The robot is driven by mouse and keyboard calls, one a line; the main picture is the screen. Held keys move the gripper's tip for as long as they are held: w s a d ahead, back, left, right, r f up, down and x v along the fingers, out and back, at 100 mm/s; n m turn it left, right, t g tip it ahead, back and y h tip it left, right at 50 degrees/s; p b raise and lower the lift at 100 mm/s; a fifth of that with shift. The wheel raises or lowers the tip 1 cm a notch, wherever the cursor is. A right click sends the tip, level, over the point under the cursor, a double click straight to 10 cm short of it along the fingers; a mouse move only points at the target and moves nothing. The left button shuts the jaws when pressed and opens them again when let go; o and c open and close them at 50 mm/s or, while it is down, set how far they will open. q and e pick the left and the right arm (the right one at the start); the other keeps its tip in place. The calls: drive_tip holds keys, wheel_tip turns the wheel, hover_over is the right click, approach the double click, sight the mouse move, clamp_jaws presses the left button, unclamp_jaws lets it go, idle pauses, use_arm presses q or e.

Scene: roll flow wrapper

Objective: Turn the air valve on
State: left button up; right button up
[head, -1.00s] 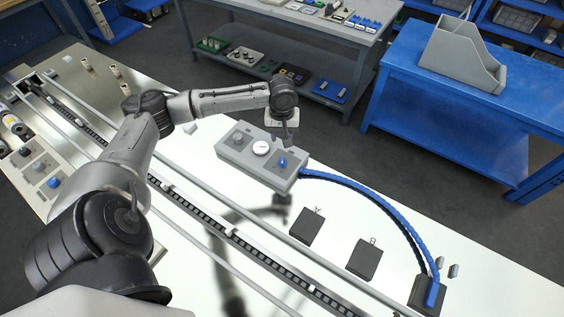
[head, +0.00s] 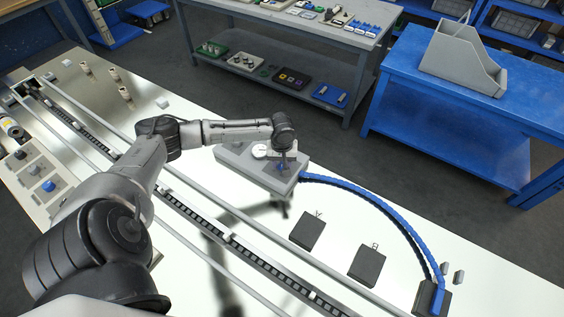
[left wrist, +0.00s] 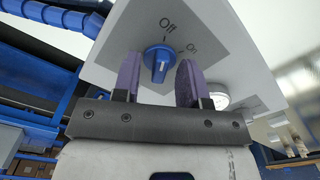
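The air valve is a blue knob (left wrist: 157,62) on a grey box (head: 235,165) with a round gauge. The plate around it reads "Off" and "On" in the left wrist view. The knob's raised grip lies roughly in line with the "Off" mark. My left gripper (left wrist: 159,66) is open, with one purple finger on each side of the knob and gaps visible between. In the head view, my left gripper (head: 284,163) is down at the knob and hides most of it. My right gripper is not in view.
A blue hose (head: 385,203) curves from the box to a black block (head: 431,298). Black pads marked A (head: 308,231) and B (head: 368,265) lie on the bright table. A rail with a dark chain (head: 205,215) runs diagonally along the near side.

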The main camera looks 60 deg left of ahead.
use_arm(q)
clamp_jaws()
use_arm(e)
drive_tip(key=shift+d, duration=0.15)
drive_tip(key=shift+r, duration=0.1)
